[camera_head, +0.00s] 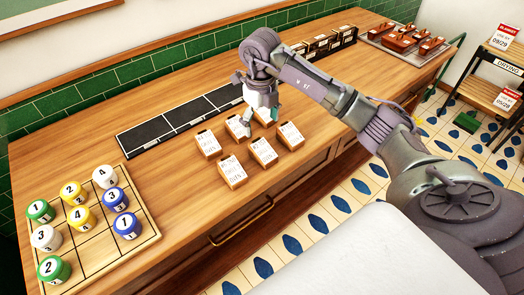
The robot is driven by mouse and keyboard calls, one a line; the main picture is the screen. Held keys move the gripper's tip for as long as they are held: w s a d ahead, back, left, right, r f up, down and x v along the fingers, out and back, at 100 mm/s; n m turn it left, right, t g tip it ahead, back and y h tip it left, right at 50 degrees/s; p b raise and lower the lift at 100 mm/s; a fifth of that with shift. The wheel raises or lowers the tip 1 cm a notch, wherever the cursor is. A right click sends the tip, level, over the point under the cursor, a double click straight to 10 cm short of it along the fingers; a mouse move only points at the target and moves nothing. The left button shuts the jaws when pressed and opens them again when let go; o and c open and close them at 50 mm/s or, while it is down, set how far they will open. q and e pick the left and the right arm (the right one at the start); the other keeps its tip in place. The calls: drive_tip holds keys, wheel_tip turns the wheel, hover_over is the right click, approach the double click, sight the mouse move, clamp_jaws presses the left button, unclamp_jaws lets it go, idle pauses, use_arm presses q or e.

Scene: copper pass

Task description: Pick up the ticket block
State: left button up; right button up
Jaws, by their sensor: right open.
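Several ticket blocks with white printed tops and orange-brown sides lie in two rows on the wooden counter (165,95). The front row holds a near block (232,171), a middle block (263,152) and a far block (291,136). Behind are a left block (207,143), a middle block (236,127) and a right block (266,118), partly hidden by my right gripper. My right gripper (260,115) points down over the back row, open, its fingers near the right block. I cannot tell whether it touches the block. My left gripper is out of view.
A black slotted strip (165,126) runs behind the blocks. A wooden grid board (145,240) with numbered white, yellow, green and blue pieces is at left. Dark holders (322,45) and a tray (372,36) of wooden items stand at the far end. A green tiled wall borders the back.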

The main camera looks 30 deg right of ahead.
hover_over(262, 148)
wheel_tip(262, 148, down, 5)
drive_tip(key=shift+w+r+p, duration=0.1)
drive_tip(key=shift+w+p, duration=0.05)
drive_tip(key=shift+p, duration=0.25)
wheel_tip(262, 148, down, 5)
drive_tip(key=shift+p, duration=1.15)
drive_tip(key=shift+f, duration=0.25)
drive_tip(key=c, duration=1.3)
drive_tip(key=shift+r, duration=0.15)
